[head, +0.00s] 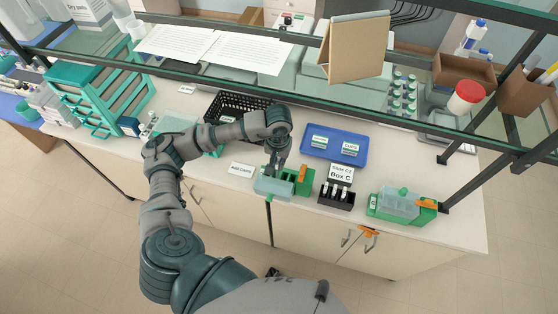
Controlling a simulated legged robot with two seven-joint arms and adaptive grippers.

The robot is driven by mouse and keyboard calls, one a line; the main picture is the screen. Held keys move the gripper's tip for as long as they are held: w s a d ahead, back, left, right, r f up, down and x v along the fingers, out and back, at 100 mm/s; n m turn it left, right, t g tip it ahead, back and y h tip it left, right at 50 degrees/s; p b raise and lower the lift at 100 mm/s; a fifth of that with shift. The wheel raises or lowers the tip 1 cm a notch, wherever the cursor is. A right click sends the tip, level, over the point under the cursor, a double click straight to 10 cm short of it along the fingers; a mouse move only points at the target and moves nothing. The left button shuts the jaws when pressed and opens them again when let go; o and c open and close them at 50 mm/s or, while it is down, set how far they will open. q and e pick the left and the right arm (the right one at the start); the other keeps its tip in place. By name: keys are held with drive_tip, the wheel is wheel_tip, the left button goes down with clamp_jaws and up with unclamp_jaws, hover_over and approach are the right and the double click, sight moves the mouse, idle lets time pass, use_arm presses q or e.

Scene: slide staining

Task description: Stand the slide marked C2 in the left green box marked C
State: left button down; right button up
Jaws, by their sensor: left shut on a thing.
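My left gripper (277,168) points down over the left green box (289,186), at its back left. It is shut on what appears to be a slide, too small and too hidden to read. The left green box is open, with a clear lid folded toward the front and an orange piece at its right. My gripper hides part of its inside, and I cannot tell if the slide touches it. A card (341,173) reading "Slide C2 Box C" stands behind a black rack (336,199) holding several white-ended slides. My right gripper is not in view.
A second green box (408,209) with a clear lid stands at the right. A blue tray (334,142) with labelled items lies behind. A black basket (228,105) and a white label card (241,169) are near my arm. A glass shelf (330,103) crosses above the bench.

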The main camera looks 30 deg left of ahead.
use_arm(q)
drive_tip(key=shift+a+f, duration=0.15)
drive_tip(key=shift+f, duration=0.3)
drive_tip(key=f+b, duration=0.1)
drive_tip(key=a+f+b, duration=0.1)
drive_tip(key=shift+f+b, duration=0.3)
drive_tip(key=shift+b, duration=0.05)
drive_tip(key=shift+d+f+b, duration=0.25)
drive_tip(key=shift+b, duration=0.1)
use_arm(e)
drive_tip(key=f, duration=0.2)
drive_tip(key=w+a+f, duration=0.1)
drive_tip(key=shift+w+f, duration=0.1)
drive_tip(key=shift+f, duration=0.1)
